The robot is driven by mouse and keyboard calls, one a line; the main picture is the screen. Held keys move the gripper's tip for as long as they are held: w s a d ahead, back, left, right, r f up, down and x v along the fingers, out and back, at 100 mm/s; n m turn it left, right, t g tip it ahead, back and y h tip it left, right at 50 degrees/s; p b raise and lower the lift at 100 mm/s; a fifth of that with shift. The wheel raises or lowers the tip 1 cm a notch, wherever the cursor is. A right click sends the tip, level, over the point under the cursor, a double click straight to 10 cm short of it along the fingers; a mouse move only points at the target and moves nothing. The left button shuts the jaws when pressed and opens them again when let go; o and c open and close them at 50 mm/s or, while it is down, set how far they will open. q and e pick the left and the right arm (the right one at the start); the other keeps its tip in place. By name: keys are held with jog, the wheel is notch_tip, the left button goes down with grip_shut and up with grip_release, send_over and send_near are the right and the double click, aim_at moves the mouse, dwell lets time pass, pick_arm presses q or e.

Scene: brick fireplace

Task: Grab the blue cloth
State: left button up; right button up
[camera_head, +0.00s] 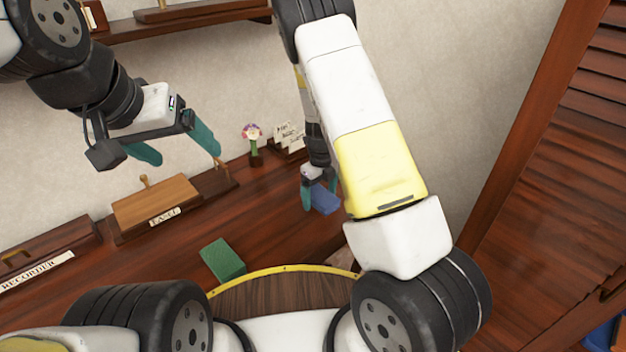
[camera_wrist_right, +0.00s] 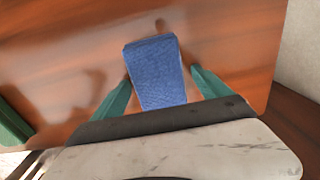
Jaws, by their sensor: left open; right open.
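The blue cloth (camera_head: 326,200) is a folded, block-like piece on the dark red wooden surface. In the right wrist view the cloth (camera_wrist_right: 155,65) lies in the middle, with its near end between the two teal fingers of my right gripper (camera_wrist_right: 161,76). The fingers are apart, with a visible gap on each side of it. In the head view my right gripper (camera_head: 318,190) is at the cloth, partly hidden by my arm. My left gripper (camera_head: 182,152) is open and empty, in the air at the upper left.
A green cloth-like block (camera_head: 223,260) lies nearer on the wooden surface (camera_head: 285,222). A wooden box (camera_head: 155,205), a recorder case (camera_head: 40,255) and a flower figure (camera_head: 253,143) stand along the wall. A slatted shutter (camera_head: 560,150) is at the right.

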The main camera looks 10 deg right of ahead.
jog(key=c, duration=1.5)
jog(key=shift+o, duration=0.2)
jog(key=shift+r, duration=0.1)
